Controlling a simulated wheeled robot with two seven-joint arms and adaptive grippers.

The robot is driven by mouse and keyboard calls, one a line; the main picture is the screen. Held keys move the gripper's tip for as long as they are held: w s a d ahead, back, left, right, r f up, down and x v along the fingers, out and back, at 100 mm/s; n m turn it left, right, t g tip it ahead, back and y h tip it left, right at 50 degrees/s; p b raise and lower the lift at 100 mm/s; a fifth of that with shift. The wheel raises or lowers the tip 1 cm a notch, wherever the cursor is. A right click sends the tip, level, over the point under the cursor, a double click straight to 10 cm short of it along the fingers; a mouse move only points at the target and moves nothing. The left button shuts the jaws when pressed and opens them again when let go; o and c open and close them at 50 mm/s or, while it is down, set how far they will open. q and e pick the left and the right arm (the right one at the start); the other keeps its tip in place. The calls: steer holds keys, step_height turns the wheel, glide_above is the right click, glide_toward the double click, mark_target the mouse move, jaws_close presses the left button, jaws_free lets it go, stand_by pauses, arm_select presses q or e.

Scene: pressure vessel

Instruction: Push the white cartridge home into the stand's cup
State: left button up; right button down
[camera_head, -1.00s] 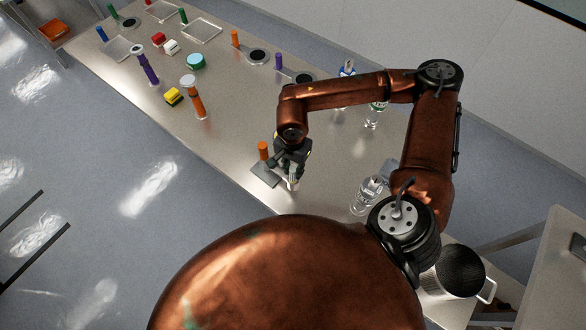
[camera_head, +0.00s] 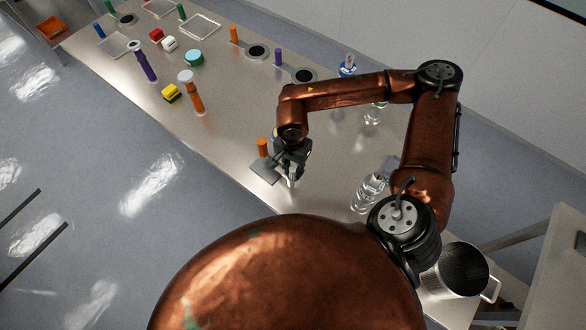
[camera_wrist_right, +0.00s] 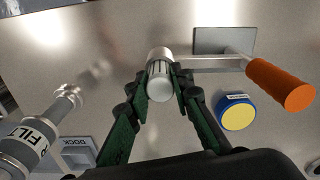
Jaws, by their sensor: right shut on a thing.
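My right gripper (camera_wrist_right: 162,76) is shut on a white, slotted cylinder, which looks like the white cartridge (camera_wrist_right: 158,88), with one finger on each side. In the head view my right gripper (camera_head: 292,164) is low over the table's near edge, and a pale end (camera_head: 292,181) shows below it. The stand is beside it, with a grey plate (camera_wrist_right: 224,39), a pale bar (camera_wrist_right: 210,63) reaching to the cylinder, and an orange grip (camera_wrist_right: 281,86). The orange part also shows in the head view (camera_head: 262,147). I cannot tell the cup's rim from the cartridge. My left gripper is out of view.
A yellow disc with a blue rim (camera_wrist_right: 238,114) lies close to the right finger. A grey metal filter piece (camera_wrist_right: 30,140) and a DOCK block (camera_wrist_right: 80,154) are at the left. The table's middle (camera_head: 240,110) is mostly clear.

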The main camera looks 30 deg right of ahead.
steer(key=shift+f+b, duration=0.65)
steer(key=shift+f, duration=0.15)
steer(key=c, duration=1.6)
jaws_free()
steer(key=shift+r, duration=0.15)
step_height(320, 180, up, 12)
steer(key=shift+a, duration=0.1)
